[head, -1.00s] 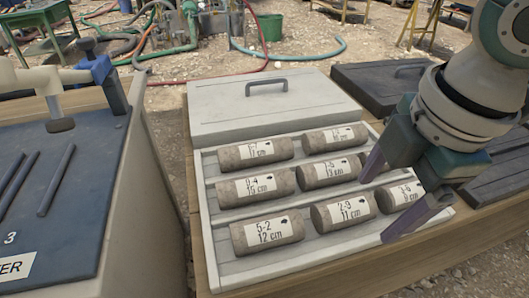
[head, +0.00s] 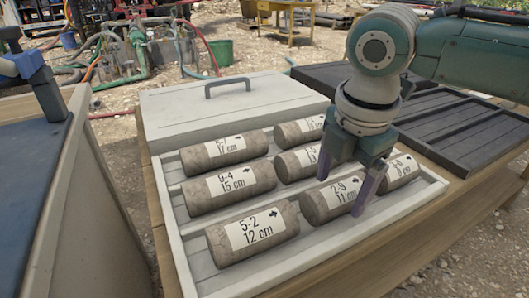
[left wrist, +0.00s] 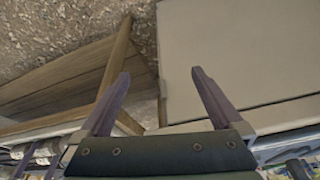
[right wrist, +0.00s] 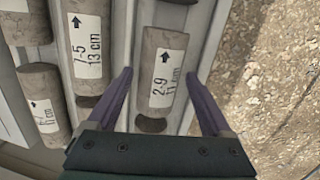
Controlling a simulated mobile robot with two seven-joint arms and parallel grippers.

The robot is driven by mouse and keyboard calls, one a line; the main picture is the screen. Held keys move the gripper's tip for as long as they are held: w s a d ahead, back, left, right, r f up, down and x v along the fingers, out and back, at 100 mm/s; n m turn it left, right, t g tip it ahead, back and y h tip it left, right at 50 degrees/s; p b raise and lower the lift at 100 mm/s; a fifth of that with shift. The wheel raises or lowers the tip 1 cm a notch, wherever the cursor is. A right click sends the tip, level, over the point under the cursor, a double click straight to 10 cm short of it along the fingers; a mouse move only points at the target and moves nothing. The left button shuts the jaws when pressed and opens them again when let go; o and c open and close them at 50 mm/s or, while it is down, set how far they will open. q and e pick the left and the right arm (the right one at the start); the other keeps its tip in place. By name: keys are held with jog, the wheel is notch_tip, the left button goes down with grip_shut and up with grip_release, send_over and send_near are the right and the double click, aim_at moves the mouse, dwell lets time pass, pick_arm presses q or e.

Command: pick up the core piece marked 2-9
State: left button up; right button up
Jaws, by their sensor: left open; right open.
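The core piece marked 2-9 (head: 316,205) is a grey-brown cylinder with a white label, lying in the front row of the pale tray (head: 335,258). My right gripper (head: 344,188) is over it, pointing down, open, and partly hides it. In the right wrist view, the 2-9 piece (right wrist: 163,72) lies between the two spread fingers (right wrist: 159,75), nearer the right one. I cannot tell whether a finger touches it. My left gripper (left wrist: 160,76) is open and empty in the left wrist view, away from the tray.
Piece 5-2 (head: 252,236) lies left of 2-9, and another piece (head: 399,172) lies right of it in the same row. Piece 7-5 (head: 295,164) and several others lie in the rows behind. A pale handled lid (head: 230,110) and a dark tray (head: 455,130) adjoin.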

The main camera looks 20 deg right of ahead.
jog(key=shift+f, duration=0.6)
jog(key=shift+w, duration=0.1)
grip_shut()
jog(key=shift+r, duration=0.1)
